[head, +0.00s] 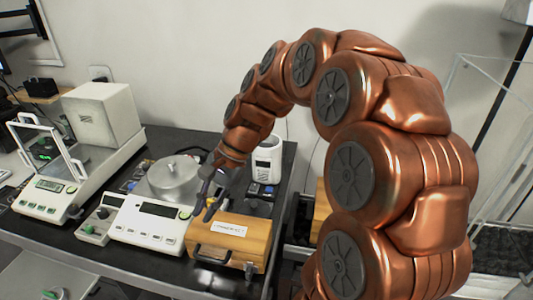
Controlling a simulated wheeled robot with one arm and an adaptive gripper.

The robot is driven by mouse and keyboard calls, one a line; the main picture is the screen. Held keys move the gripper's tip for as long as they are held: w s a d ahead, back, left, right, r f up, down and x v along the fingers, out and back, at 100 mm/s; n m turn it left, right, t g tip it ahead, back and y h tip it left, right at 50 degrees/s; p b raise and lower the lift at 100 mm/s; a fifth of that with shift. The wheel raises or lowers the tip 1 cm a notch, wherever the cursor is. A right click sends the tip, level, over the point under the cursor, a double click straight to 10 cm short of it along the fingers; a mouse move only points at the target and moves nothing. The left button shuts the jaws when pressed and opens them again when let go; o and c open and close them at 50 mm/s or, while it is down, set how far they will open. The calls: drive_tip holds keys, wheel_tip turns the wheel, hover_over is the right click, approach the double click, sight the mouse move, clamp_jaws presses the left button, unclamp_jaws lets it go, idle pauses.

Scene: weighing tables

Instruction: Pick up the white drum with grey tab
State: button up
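A white drum (267,160) with a grey patch on its front stands upright at the back right of the dark table, against the wall side. My copper-coloured arm arches in from the right. My gripper (204,211) hangs with its dark fingers pointing down, left of and nearer than the drum, above the back edge of a wooden case. Its two fingers look apart, with nothing seen between them. The gripper does not touch the drum.
The wooden case (231,247) with a label and handle stands at the table's front right. A white scale (152,222) with a round metal pan is left of it. Small dark devices (262,190) lie in front of the drum. Another balance (47,196) is at left.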

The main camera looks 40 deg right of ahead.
drive_tip(key=w+d+m+t+y+b, duration=0.1)
drive_tip(key=w+d+m+t+y, duration=0.3)
drive_tip(key=w+d+m, duration=0.8)
drive_tip(key=w+d+f+m+t+h+b, duration=0.1)
drive_tip(key=w+d+f+m+t, duration=0.15)
drive_tip(key=d, duration=0.95)
drive_tip(key=w+d+f+m+t+h, duration=0.15)
drive_tip(key=d+t, duration=0.25)
drive_tip(key=d, duration=0.8)
drive_tip(key=shift+m+y, duration=0.35)
drive_tip(key=shift+m, duration=0.05)
drive_tip(key=shift+p+x, duration=0.5)
drive_tip(key=shift+x, duration=3.15)
drive_tip(key=shift+r, duration=0.15)
clamp_jaws()
drive_tip(key=shift+r, duration=0.1)
